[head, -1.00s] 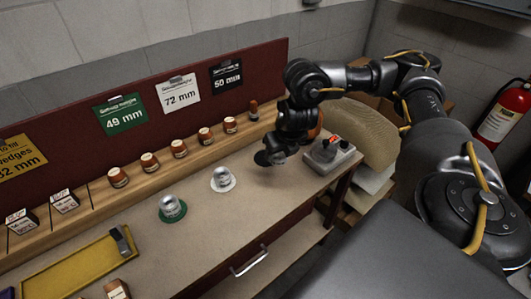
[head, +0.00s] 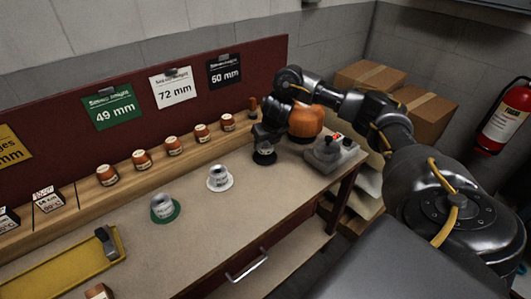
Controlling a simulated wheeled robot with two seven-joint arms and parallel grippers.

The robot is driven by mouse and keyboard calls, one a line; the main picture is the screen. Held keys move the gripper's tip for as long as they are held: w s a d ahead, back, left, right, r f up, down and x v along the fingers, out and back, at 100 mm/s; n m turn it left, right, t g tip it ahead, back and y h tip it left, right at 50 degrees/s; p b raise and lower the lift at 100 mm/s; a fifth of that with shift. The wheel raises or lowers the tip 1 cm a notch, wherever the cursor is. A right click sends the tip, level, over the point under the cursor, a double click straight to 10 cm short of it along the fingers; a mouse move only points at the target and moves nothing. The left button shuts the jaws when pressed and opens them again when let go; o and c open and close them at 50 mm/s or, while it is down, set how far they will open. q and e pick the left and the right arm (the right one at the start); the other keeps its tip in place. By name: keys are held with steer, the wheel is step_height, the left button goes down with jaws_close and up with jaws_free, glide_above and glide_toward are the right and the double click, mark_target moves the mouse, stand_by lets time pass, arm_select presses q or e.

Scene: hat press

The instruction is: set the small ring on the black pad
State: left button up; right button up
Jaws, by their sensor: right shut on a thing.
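My right gripper (head: 267,133) points down at the far right part of the bench, shut on a small silvery ring (head: 264,148) whose upper part the fingers hide. The black pad (head: 264,159) is a dark disc directly under that ring. The ring looks upright and very low over the pad; I cannot tell whether it touches. Another silvery ring (head: 218,172) stands on a white pad (head: 219,187), and one more (head: 162,202) stands on a green pad (head: 165,216). My left gripper is not in view.
A wooden ledge (head: 130,189) with several small brown jars runs along the back. A yellow tray (head: 60,270) lies at front left.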

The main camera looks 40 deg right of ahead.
mark_target(266, 146)
steer(key=f+b, duration=0.1)
steer(key=f, duration=0.2)
steer(key=shift+w+f, duration=0.2)
steer(key=shift+d+f, duration=0.15)
steer(key=shift+b, duration=0.3)
steer(key=o, duration=1)
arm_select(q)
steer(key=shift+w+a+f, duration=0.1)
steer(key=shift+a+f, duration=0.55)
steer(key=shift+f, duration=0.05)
arm_select(e)
steer(key=shift+o, duration=0.2)
